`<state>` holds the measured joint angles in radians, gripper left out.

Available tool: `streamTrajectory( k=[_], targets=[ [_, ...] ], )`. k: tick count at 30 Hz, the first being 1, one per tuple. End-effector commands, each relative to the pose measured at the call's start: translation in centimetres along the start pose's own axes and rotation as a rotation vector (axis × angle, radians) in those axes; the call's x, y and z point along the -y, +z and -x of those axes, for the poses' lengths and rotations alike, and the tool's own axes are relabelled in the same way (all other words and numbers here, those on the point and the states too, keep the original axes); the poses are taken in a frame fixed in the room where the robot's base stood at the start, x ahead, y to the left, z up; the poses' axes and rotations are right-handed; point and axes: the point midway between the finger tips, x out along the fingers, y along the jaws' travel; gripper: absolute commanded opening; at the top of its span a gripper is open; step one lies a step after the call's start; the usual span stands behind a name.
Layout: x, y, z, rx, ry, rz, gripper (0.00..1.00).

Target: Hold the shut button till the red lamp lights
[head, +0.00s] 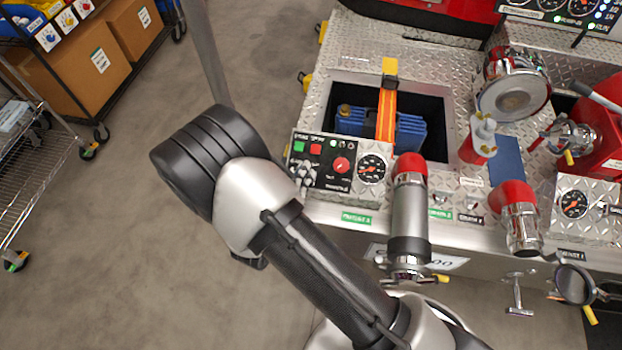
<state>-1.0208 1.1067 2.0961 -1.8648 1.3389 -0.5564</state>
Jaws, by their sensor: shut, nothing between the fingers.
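The control panel (325,183) is a black plate on the near left corner of the diamond-plate deck. My arm crosses the lower middle, left of the panel. My gripper is outside the picture.
A gauge (371,168) is right of the panel. A red-capped metal pipe (409,205) stands in front. Behind is an open bay with a blue can (410,135) under an orange strap (387,105). Shelving with boxes (85,65) is at far left; floor between is clear.

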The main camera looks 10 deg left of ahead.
Motion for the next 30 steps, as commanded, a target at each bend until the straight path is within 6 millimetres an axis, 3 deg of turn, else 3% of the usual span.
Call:
streamTrajectory(
  k=[9,30],
  targets=[
    [-1.4,-1.4,-1.9,0.0,0.0,0.0,0.0],
    [-1.5,-1.4,-2.0,0.0,0.0,0.0,0.0]
  ],
)
